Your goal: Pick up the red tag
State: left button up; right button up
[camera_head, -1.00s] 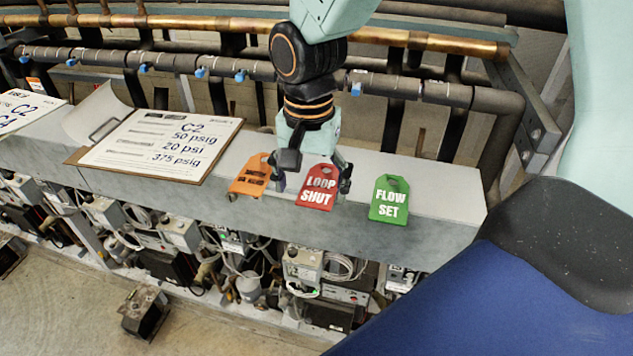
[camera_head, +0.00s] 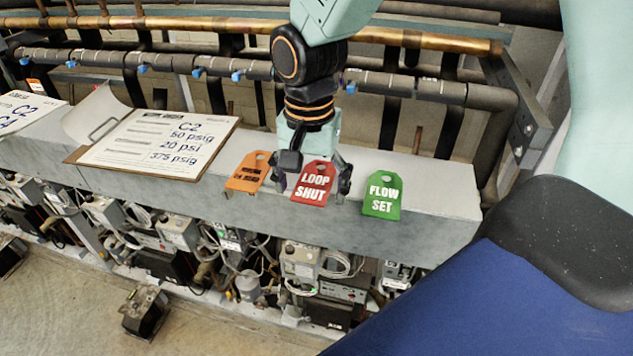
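The red tag (camera_head: 313,190), lettered "LOOP SHUT", is on the front part of the grey ledge (camera_head: 430,190), between an orange tag (camera_head: 248,171) and a green tag (camera_head: 382,195). My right gripper (camera_head: 314,184) points down over the red tag. Its fingers are spread, one at the tag's left side and one at its right side. I cannot tell whether the fingers touch the tag. My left gripper is not in view.
A clipboard (camera_head: 155,145) with a "C2" sheet lies on the ledge at the left, and another sheet (camera_head: 25,110) lies farther left. Pipes (camera_head: 260,70) run behind the ledge. Compressor gear and cables (camera_head: 300,262) fill the space below. The ledge right of the green tag is clear.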

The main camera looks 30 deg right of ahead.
jog(key=shift+a, duration=0.1)
jog(key=shift+c, duration=1.4)
jog(key=shift+w, duration=0.3)
jog(key=c, duration=0.4)
jog(key=shift+s, duration=0.15)
jog(key=shift+c, duration=0.8)
jog(key=shift+s, duration=0.1)
